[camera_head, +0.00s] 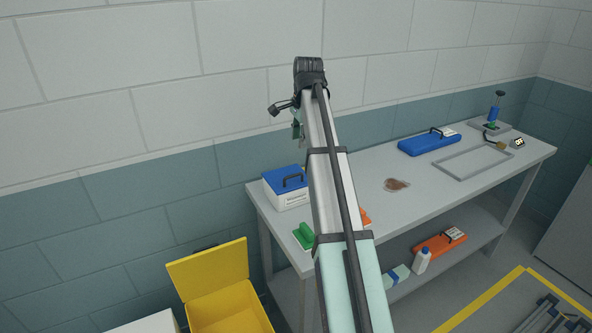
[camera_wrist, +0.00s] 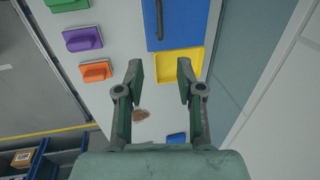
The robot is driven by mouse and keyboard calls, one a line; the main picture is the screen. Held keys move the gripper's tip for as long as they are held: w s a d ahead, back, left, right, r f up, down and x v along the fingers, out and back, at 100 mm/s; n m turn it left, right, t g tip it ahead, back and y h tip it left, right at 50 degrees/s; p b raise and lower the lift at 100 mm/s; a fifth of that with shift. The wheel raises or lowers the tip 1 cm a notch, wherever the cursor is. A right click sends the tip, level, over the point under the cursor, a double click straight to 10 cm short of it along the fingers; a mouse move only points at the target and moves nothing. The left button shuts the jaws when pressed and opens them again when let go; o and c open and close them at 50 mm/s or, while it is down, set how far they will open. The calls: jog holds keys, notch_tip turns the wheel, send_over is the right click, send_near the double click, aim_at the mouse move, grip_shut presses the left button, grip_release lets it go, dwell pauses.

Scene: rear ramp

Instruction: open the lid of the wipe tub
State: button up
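The wipe tub (camera_head: 293,199) is a white box with a label at the left end of the bench. Its blue lid (camera_head: 279,179) is shut and has a dark handle. In the wrist view the blue lid (camera_wrist: 181,25) fills the top middle, with its dark handle (camera_wrist: 159,18) running along it. My gripper (camera_wrist: 160,70) is open and empty, with its two fingers apart above the bench. It appears apart from the lid. In the head view my arm hides part of the bench and most of the gripper.
Green (camera_wrist: 68,4), purple (camera_wrist: 83,39) and orange (camera_wrist: 96,71) blocks line the bench edge. A brown stain (camera_head: 397,185) and a blue case (camera_head: 429,142) lie farther right. A yellow bin (camera_head: 208,268) stands open on the floor.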

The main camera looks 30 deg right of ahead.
jog(key=w+f+p, duration=0.1)
jog(key=f, duration=0.3)
jog(key=w+f+p, duration=0.1)
jog(key=f, duration=0.4)
jog(key=f+p, duration=0.1)
jog(key=f, duration=0.4)
jog(key=shift+w+f, duration=0.2)
jog(key=shift+w, duration=0.2)
grip_shut()
